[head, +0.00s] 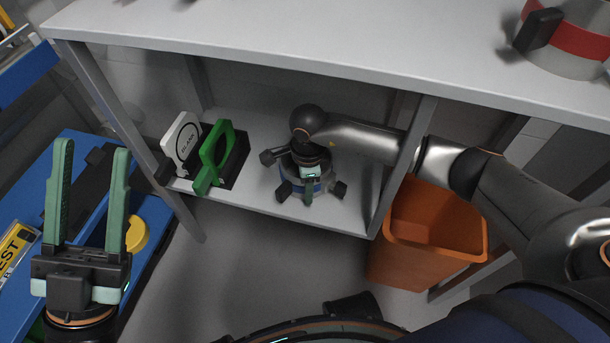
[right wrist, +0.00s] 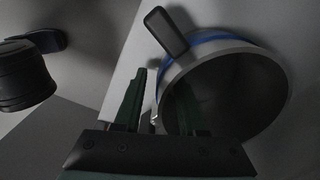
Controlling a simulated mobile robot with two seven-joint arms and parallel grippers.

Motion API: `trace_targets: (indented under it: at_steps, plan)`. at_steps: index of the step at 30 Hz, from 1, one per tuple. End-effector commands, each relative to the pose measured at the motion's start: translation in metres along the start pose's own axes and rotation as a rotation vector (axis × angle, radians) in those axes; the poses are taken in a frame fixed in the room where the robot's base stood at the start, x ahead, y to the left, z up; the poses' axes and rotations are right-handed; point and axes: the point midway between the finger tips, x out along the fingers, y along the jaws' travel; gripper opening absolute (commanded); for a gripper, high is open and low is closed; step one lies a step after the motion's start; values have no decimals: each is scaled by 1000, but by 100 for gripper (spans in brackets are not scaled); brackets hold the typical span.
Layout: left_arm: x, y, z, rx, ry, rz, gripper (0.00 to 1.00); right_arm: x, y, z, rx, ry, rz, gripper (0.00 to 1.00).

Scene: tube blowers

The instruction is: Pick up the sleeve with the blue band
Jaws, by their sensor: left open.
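The sleeve with the blue band (head: 325,184) stands on the lower shelf, a grey ring with dark tabs around it. In the right wrist view the blue-banded sleeve (right wrist: 240,47) fills the right side, with its round opening facing the camera. My right gripper (head: 309,186) reaches down over the sleeve and partly hides it. In the right wrist view its fingers (right wrist: 163,95) are apart, one outside the sleeve's wall and one at its opening; contact is not clear. My left gripper (head: 90,160) is open and empty at the far left, away from the sleeve.
A green-handled piece (head: 216,158) and a white labelled plate (head: 183,139) stand left on the lower shelf (head: 250,206). A red-banded sleeve (head: 575,42) is on the upper shelf (head: 300,45). An orange bin (head: 420,262) stands right. A yellow disc (head: 137,235) lies on the blue surface.

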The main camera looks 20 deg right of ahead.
Motion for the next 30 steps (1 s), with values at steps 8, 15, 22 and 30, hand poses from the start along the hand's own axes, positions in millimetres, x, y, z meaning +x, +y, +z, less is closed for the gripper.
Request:
trace_targets:
  at_steps: [8,15,22,30]
  plan:
    - [1,0,-1,-1,0,-1,50,-1,0,0,-1,-1,0,21]
    - [1,0,-1,-2,0,-1,50,-2,0,0,-1,-1,0,0]
    - [0,0,-1,-2,0,-1,50,-2,0,0,-1,-1,0,0]
    - [0,0,-1,-2,1,-1,50,-2,0,0,-1,-1,0,0]
